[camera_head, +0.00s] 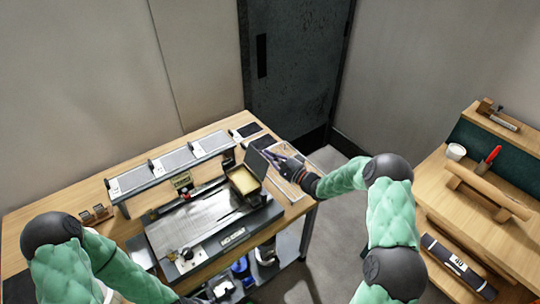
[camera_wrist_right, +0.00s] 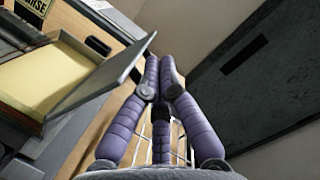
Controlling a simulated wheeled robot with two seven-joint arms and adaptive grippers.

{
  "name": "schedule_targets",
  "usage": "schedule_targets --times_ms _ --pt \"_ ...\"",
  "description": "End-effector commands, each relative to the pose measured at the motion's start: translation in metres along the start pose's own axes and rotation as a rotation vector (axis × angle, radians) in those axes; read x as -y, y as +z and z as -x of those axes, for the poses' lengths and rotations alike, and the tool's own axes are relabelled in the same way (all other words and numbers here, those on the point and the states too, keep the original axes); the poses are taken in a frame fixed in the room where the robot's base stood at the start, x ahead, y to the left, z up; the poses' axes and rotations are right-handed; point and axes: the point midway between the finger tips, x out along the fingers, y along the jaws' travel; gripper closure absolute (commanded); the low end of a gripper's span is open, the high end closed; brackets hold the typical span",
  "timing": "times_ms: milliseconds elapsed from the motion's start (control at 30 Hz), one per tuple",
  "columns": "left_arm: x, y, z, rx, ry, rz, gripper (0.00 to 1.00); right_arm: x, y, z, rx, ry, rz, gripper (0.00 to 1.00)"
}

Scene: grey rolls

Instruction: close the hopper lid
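The hopper (camera_head: 238,192) stands on the right end of the machine, open on top, with a pale yellow filling (camera_head: 244,180). Its grey lid (camera_head: 256,161) stands raised on the hopper's right side. In the right wrist view the lid (camera_wrist_right: 105,83) is a flat tilted panel beside the open hopper (camera_wrist_right: 40,77). My right gripper (camera_head: 272,156) is just right of the lid, on its outer side. In the wrist view its purple fingertips (camera_wrist_right: 160,63) are together, near the lid's far edge, with nothing seen between them. Contact with the lid is unclear. My left gripper is out of view.
The wooden bench (camera_head: 70,219) carries the machine and a raised rack of grey panels (camera_head: 170,160) behind it. A wire rack (camera_head: 290,187) lies under my right gripper. Another wooden bench (camera_head: 480,219) with a white cup (camera_head: 455,151) stands at the right. Floor shows between them.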

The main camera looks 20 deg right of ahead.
Motion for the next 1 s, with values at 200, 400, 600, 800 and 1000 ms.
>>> schedule_targets --times_ms 200,400,600,800,1000 --pt "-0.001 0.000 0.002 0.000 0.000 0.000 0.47 0.001 0.004 -0.001 0.001 0.011 0.040 1.00" --pt "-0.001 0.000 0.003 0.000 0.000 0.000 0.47 0.002 0.007 -0.002 0.001 0.018 0.069 1.00" --pt "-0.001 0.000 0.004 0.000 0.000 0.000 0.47 0.004 0.011 -0.003 0.001 0.027 0.107 1.00" --pt "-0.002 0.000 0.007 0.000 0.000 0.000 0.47 0.005 0.019 -0.005 0.002 0.048 0.186 1.00" --pt "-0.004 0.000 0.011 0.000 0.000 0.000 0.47 0.006 0.034 -0.009 0.003 0.084 0.334 1.00"
